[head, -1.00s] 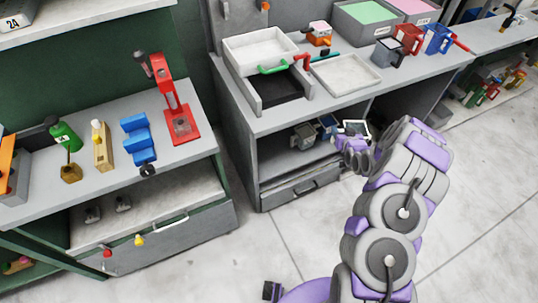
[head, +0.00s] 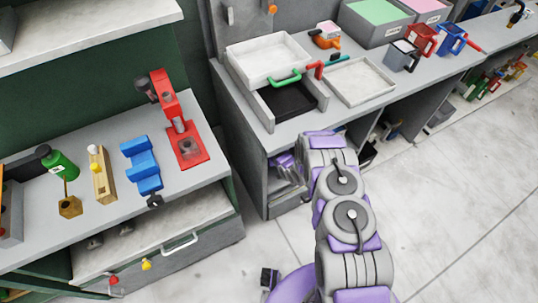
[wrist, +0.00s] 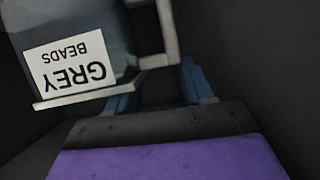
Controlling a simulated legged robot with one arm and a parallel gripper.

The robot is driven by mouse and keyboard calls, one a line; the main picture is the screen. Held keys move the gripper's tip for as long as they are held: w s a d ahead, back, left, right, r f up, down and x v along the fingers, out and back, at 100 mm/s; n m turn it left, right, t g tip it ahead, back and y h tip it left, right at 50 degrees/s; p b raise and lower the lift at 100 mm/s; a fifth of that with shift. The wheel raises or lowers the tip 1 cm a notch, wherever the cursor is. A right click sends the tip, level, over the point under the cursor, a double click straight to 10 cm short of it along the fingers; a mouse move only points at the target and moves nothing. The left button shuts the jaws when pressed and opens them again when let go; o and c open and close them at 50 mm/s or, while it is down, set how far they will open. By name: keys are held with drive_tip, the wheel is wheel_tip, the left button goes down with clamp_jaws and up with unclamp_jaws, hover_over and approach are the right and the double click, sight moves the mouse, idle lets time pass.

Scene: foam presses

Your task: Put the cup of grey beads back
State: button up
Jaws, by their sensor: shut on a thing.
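The grey cup (wrist: 70,25) with a white "GREY BEADS" label (wrist: 70,62) fills the upper left of the wrist view. The label appears upside down there. Its squared handle (wrist: 157,60) projects to the right. My gripper (wrist: 158,92) has its two blue-grey fingers on either side of the handle's lower part and is shut on the cup. The cup's opening and beads are out of frame. In the head view my arm reaches into the lower opening of the grey bench (head: 262,150), and the held cup is hidden there.
Dark walls (wrist: 285,60) surround the gripper in the wrist view. On the bench top stand a white tray (head: 360,82), a grey cup (head: 401,56), a red cup (head: 421,40) and a blue cup (head: 452,38). A red press (head: 181,125) stands on the left bench.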

wheel_tip(320, 180, down, 10)
drive_tip(key=d+b, duration=0.1)
drive_tip(key=b, duration=0.2)
drive_tip(key=shift+w, duration=0.25)
drive_tip(key=o, duration=1)
drive_tip(key=shift+a, duration=0.2)
drive_tip(key=shift+c, duration=0.2)
drive_tip(key=o, duration=0.4)
drive_tip(key=shift+a, duration=0.4)
drive_tip(key=p+v, duration=0.3)
drive_tip(key=v, duration=0.9)
drive_tip(key=shift+d, duration=0.3)
drive_tip(key=shift+a, duration=0.1)
